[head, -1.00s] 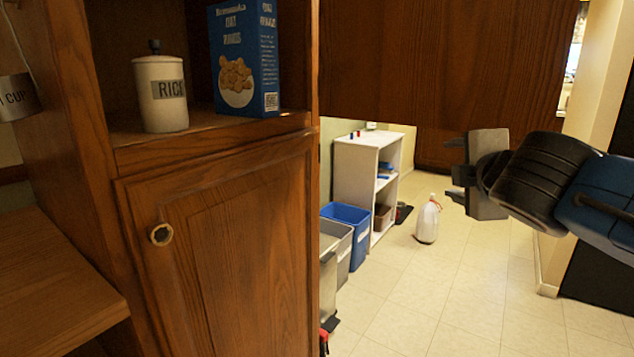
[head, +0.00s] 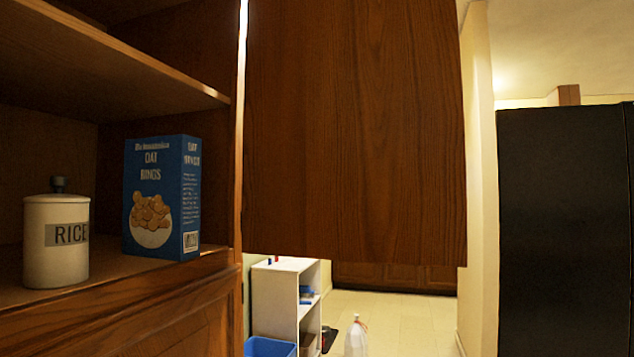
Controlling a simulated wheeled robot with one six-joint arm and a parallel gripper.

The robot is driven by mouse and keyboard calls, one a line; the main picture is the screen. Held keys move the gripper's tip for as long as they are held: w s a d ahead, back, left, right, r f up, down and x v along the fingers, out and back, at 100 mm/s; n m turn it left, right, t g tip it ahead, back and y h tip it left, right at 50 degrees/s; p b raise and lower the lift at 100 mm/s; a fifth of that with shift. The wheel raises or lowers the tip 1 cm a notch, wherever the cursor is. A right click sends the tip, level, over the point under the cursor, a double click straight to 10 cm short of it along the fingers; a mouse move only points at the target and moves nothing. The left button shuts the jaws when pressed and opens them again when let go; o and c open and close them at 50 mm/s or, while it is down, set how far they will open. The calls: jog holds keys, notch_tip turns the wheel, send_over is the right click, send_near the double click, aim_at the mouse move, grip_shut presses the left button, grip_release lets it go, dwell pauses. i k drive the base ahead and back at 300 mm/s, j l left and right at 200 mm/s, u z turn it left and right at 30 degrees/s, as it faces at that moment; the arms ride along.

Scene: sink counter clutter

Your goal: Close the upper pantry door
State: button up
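The upper pantry door (head: 355,130) stands wide open, swung out to the right of the pantry opening. It is a plain brown wood panel, and its lower edge hangs well above the floor. The open upper pantry (head: 60,150) shows at the left with its shelves. A white rice canister (head: 56,265) and a blue cereal box (head: 150,200) stand on its lower shelf. My gripper is not in the head view now.
Below the door, a white shelf unit (head: 287,266), a blue bin (head: 270,347) and a white jug (head: 356,338) stand on the tiled floor (head: 410,320). A black fridge-like block (head: 560,230) stands at the right beyond a pale wall edge (head: 484,180).

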aim_at(354, 124)
jog(key=z, duration=0.9)
jog(key=i+l+z, duration=0.15)
jog(key=i+z, duration=0.15)
jog(key=i, duration=0.25)
jog(key=i+z, duration=0.3)
jog(key=i, duration=2.15)
jog(key=i+u, duration=0.2)
jog(key=i, duration=0.25)
jog(key=i+l+u, duration=0.2)
jog(key=i, duration=0.2)
jog(key=i+l+u, duration=0.15)
jog(key=i, duration=0.3)
jog(key=u, duration=4.2)
